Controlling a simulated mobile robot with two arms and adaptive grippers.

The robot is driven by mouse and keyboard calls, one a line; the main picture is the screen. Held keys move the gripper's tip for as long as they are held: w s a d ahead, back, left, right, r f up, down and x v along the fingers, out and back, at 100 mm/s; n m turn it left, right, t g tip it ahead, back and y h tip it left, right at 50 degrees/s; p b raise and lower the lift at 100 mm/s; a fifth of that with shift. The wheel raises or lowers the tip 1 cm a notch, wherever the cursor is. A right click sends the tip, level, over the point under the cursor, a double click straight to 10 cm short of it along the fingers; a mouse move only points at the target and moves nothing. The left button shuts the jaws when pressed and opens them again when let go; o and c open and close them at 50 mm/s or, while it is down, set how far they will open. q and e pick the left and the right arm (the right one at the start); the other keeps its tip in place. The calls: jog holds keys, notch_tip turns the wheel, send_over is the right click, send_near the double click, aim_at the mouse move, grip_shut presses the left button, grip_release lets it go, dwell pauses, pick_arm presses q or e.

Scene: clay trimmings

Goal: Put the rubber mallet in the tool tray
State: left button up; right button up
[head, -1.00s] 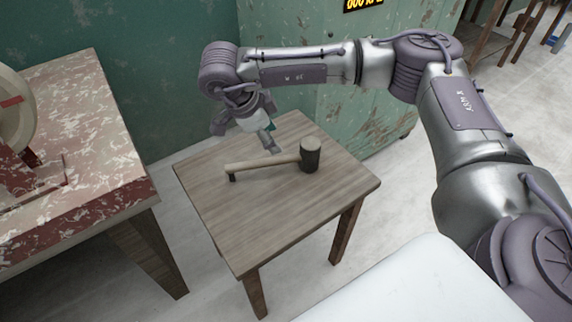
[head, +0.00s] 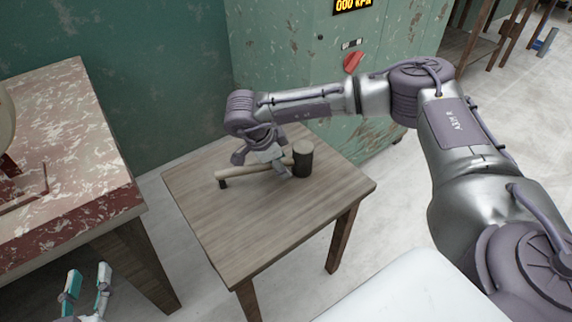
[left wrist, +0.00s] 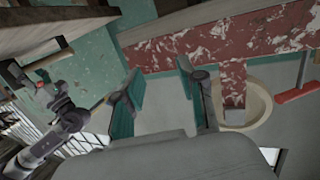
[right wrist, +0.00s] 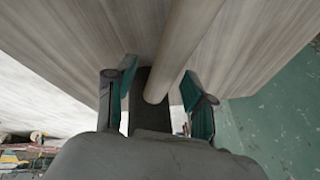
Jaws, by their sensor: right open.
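The rubber mallet, with a pale wooden handle and dark head (head: 303,160), lies on the small wooden table (head: 225,225). My right gripper (head: 277,166) is down at the mallet, by the handle near the head. In the right wrist view my right gripper (right wrist: 160,85) is open, with the handle (right wrist: 186,40) running between its fingers and the dark head (right wrist: 150,108) close to the palm. My left gripper (head: 88,285) is open and empty at the lower left, and its spread fingers show in the left wrist view (left wrist: 160,92). I cannot make out a tool tray.
A red, paint-worn table (head: 100,190) stands at the left, with a pale round thing at its edge. A green cabinet (head: 290,70) stands behind the wooden table. The front part of the wooden table is clear.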

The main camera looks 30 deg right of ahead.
jog(key=shift+d+f, duration=0.2)
jog(key=shift+f, duration=0.15)
pick_arm(q)
jog(key=shift+w+d+r+t, duration=0.1)
jog(key=shift+r+t, duration=0.3)
jog(key=shift+r, duration=0.1)
pick_arm(e)
grip_shut()
jog(key=shift+w+r, duration=0.1)
jog(key=shift+r, duration=0.05)
